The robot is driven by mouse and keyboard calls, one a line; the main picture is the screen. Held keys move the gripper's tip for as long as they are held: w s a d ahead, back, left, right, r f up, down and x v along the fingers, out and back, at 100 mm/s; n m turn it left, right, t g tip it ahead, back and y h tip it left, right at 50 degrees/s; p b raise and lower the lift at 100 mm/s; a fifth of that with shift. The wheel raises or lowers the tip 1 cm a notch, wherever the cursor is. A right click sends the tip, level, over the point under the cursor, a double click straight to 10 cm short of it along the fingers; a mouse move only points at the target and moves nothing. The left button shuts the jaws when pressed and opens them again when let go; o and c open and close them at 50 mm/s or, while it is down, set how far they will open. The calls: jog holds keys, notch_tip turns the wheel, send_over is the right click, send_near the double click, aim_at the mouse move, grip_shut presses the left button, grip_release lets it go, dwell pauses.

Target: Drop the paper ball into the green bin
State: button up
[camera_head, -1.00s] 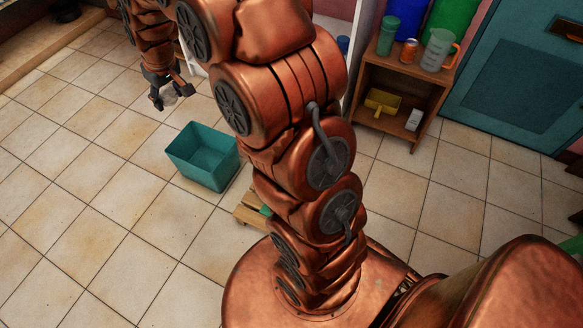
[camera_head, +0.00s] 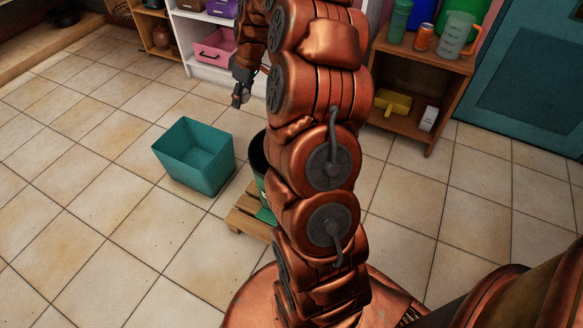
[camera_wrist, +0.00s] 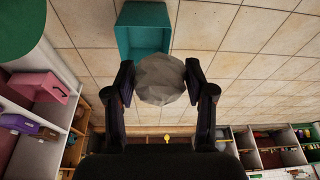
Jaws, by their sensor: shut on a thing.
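The paper ball (camera_wrist: 160,79), pale grey and crumpled, is held between the two dark fingers of my gripper (camera_wrist: 160,82) in the wrist view. In the head view my gripper (camera_head: 240,97) is above the floor, behind and right of a teal-green open box (camera_head: 196,157). That box (camera_wrist: 143,30) lies beyond the ball in the wrist view. A dark-rimmed round bin with a green body (camera_head: 259,157) stands on a wooden pallet, mostly hidden by my arm. I cannot tell the ball apart in the head view.
A white shelf with a pink bin (camera_head: 214,47) is at the back. A wooden shelf (camera_head: 432,92) with a yellow item (camera_head: 394,103), an orange can (camera_head: 424,38) and a clear jug (camera_head: 456,36) is at right. The pallet (camera_head: 248,222) sits beside my base. Tiled floor at left is clear.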

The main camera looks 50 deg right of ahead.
jog(key=s+d+f+b, duration=0.3)
jog(key=d+f+b, duration=0.2)
jog(key=f, duration=0.5)
jog(key=s+d+f+n+b, duration=0.1)
jog(key=s+d+f+b, duration=0.2)
jog(key=d+f+b, duration=0.3)
notch_tip(320, 180, down, 4)
jog(key=shift+s+d+r, duration=0.1)
jog(key=shift+s+d, duration=0.3)
jog(key=o, duration=0.9)
jog(key=shift+r, duration=0.1)
jog(key=v, duration=1.2)
